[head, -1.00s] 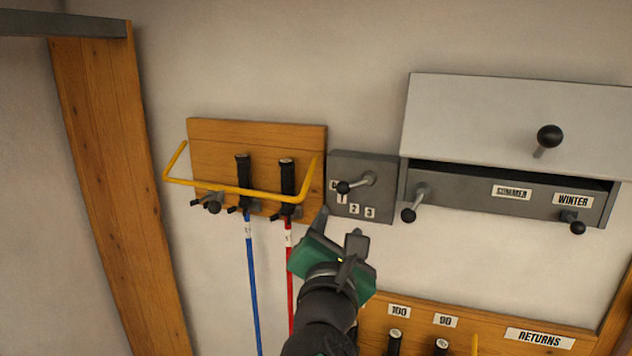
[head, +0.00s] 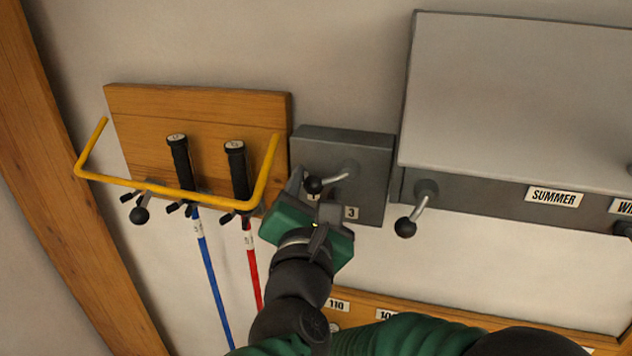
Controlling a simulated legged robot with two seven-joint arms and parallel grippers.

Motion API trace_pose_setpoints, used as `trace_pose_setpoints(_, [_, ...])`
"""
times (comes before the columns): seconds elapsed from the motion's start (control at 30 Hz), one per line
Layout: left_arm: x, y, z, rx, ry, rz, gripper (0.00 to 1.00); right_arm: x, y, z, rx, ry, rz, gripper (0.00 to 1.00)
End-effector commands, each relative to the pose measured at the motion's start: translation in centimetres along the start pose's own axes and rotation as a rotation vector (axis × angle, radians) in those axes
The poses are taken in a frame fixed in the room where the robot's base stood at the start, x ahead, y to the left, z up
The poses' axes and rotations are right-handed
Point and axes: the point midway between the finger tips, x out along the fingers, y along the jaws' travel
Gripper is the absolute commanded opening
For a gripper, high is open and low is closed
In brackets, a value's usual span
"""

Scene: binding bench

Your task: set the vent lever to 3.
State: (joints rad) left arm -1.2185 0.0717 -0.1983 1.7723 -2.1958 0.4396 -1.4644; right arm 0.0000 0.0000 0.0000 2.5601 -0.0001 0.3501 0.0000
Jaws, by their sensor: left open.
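The vent lever (head: 331,180) is a short metal arm with a black ball knob on a grey wall box (head: 368,150). Its knob points left and slightly down. The number 3 label (head: 352,212) shows at the lower right of the box; the labels left of it are mostly hidden behind my gripper. My left gripper (head: 316,192), green and black, is open just below the knob, its fingers on either side of it in the picture. I cannot tell whether it touches the knob. My right gripper is not in view.
Left is a wooden rack (head: 130,105) with a yellow bar (head: 165,189) and two poles, blue (head: 213,275) and red (head: 251,265). Right is a large grey box (head: 520,90) with another lever (head: 413,214) and a SUMMER label (head: 554,197). A wooden board lies below.

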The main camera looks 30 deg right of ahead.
Motion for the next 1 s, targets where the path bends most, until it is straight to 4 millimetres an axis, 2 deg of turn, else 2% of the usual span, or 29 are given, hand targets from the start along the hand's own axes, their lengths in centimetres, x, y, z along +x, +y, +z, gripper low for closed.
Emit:
trace_pose_setpoints(0.07, [-0.05, 0.11, -0.04, -0.001, 0.000, 0.001, 0.49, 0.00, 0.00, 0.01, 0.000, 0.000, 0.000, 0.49])
trace_pose_setpoints(0.43, [0.18, 0.19, -0.14, -0.001, 0.001, 0.001, 0.00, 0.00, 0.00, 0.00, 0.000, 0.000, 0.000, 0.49])
trace_pose_setpoints(0.77, [0.31, -0.05, -0.22, -0.020, 0.006, 0.000, 0.00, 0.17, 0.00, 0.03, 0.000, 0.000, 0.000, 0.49])
trace_pose_setpoints(1.0, [0.27, -0.50, -0.62, -0.119, 0.022, -0.010, 0.00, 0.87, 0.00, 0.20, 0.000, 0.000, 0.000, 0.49])
